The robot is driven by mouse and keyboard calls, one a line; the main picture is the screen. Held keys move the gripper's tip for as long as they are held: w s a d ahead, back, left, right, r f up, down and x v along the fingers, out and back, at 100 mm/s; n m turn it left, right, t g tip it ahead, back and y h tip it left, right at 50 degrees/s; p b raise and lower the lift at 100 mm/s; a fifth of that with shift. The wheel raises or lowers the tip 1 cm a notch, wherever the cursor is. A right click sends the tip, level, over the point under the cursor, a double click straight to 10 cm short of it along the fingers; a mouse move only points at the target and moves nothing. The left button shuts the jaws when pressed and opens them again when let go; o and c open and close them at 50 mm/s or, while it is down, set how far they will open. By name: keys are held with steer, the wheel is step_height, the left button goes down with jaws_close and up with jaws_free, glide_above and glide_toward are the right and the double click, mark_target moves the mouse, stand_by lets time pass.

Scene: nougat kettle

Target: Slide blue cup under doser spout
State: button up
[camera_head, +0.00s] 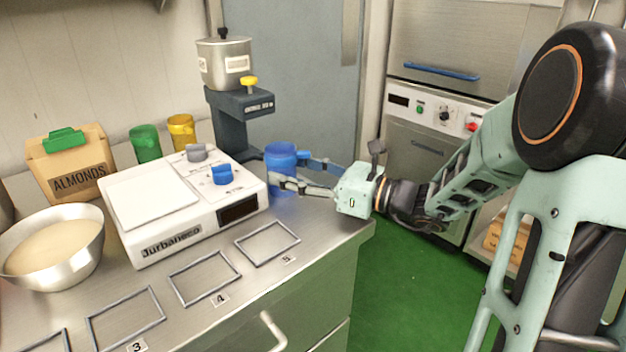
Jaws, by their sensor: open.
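The blue cup (281,157) stands upright on the steel counter near its right end, behind and right of the white scale. My gripper (289,172) reaches in from the right, low over the counter. Its fingers are open, one in front of the cup and one at its right side; I cannot tell whether they touch it. The doser (243,103) stands behind and left of the cup, with a metal hopper on a dark stand and a yellow knob. Its spout is not clearly visible.
The white scale (147,213), with grey and blue knobs, stands left of the cup. A bowl (91,245), an almonds box (53,173), a green cup (145,143) and a yellow cup (181,132) stand further left. Empty frames (268,242) line the counter front.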

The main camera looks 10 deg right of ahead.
steer(key=shift+x, duration=0.9)
steer(key=c, duration=0.9)
steer(key=shift+w, duration=0.1)
steer(key=shift+w+a, duration=0.65)
steer(key=shift+w, duration=0.35)
steer(key=shift+w+a, duration=0.65)
steer(key=shift+w, duration=0.35)
steer(key=shift+w, duration=0.1)
steer(key=shift+w+a+p, duration=0.15)
steer(key=shift+w+a, duration=0.3)
steer(key=shift+w, duration=0.25)
steer(key=shift+w+a+p, duration=0.1)
steer(key=shift+w+a, duration=0.3)
steer(key=shift+w, duration=0.25)
steer(key=shift+w+a+p, duration=0.15)
steer(key=shift+w+a, duration=0.3)
steer(key=shift+w, duration=0.25)
